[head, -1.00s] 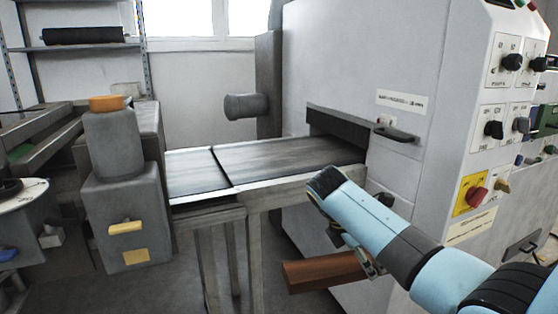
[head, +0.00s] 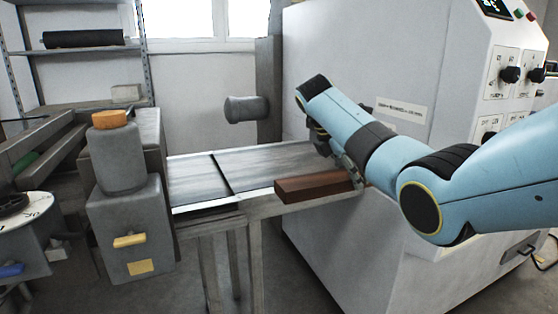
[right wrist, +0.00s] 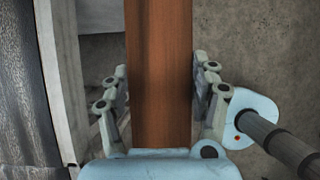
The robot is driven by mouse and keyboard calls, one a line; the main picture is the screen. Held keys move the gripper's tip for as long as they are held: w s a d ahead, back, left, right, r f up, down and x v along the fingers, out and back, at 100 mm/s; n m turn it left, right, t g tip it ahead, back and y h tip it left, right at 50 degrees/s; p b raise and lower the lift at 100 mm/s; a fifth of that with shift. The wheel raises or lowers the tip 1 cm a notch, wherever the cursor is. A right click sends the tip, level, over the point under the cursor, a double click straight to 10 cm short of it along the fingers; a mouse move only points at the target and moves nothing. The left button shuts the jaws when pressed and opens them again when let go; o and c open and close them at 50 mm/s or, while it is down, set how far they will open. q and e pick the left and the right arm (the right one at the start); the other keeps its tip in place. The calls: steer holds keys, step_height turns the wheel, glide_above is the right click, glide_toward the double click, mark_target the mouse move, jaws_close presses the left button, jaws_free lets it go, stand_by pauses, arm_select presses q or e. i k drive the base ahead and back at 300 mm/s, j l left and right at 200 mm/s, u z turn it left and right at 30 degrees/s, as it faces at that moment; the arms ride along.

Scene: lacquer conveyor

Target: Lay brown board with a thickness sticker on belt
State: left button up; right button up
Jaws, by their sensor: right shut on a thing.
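The brown board (head: 314,187) is held level at the near edge of the conveyor belt (head: 262,160), overlapping the belt's side rail in the head view. My right gripper (head: 345,165) is shut on the board near its right end, its fingers partly hidden behind my arm. In the right wrist view the board (right wrist: 160,75) runs up between the two fingers (right wrist: 160,105), and the dark belt lies to the left. I cannot make out a thickness sticker on the visible faces. My left gripper is not in view.
The belt leads right into a large white machine (head: 420,110); my arm hides its opening. A grey post with an orange cap (head: 109,119) stands at the left. A grey cylinder (head: 246,109) juts out behind the belt. The belt's visible surface is clear.

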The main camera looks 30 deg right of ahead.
mark_target(279, 162)
steer(key=i+l, duration=0.1)
steer(key=i, duration=0.65)
steer(key=i+l, duration=0.15)
steer(key=i, duration=0.55)
